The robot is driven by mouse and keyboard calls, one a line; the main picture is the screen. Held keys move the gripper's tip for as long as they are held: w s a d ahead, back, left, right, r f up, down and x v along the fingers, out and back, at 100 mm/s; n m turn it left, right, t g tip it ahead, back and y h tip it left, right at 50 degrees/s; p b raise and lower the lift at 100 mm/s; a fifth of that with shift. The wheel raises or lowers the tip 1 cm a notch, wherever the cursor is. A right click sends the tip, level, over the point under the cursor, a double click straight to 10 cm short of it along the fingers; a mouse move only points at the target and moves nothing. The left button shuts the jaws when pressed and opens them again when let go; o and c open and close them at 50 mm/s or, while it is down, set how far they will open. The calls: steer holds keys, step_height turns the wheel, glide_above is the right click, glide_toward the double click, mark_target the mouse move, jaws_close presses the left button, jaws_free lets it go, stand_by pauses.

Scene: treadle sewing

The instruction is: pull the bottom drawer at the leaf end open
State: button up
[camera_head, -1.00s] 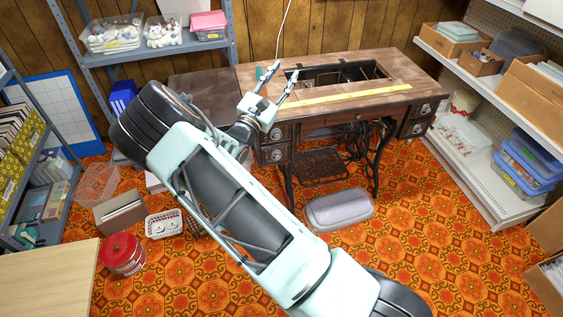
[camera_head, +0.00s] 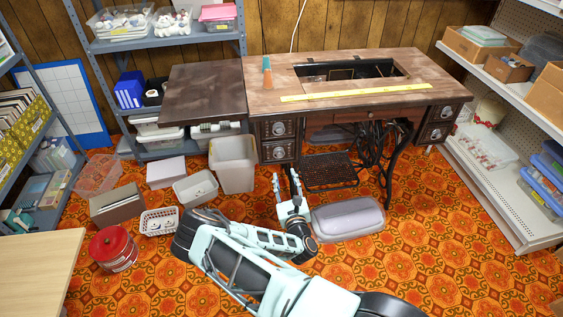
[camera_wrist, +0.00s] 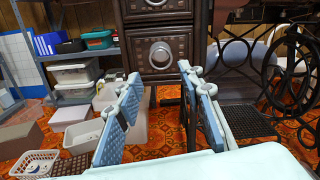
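The treadle sewing table (camera_head: 440,77) has its dark leaf (camera_head: 200,95) at the left end. Below that end are two stacked dark carved drawers with round pale knobs. The bottom drawer (camera_head: 266,153) looks shut; in the wrist view its front (camera_wrist: 139,55) is straight ahead, with its round knob (camera_wrist: 160,54) facing me. My gripper (camera_head: 284,174) is low in front of the drawer stack, below the bottom drawer in the picture. In the wrist view its two fingers (camera_wrist: 158,76) are spread and empty, with the knob above the gap and apart from the fingertips.
A grey-white bin (camera_head: 233,165) stands left of the drawers. A grey rounded case (camera_head: 347,217) lies on the floor right of my gripper. The iron treadle (camera_head: 330,170) is behind it. Small boxes and a white basket (camera_head: 160,221) stand further left.

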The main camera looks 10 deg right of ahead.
mark_target(280, 155)
steer(key=w+b, duration=0.2)
steer(key=w, duration=0.7)
steer(key=shift+w, duration=0.3)
jaws_close()
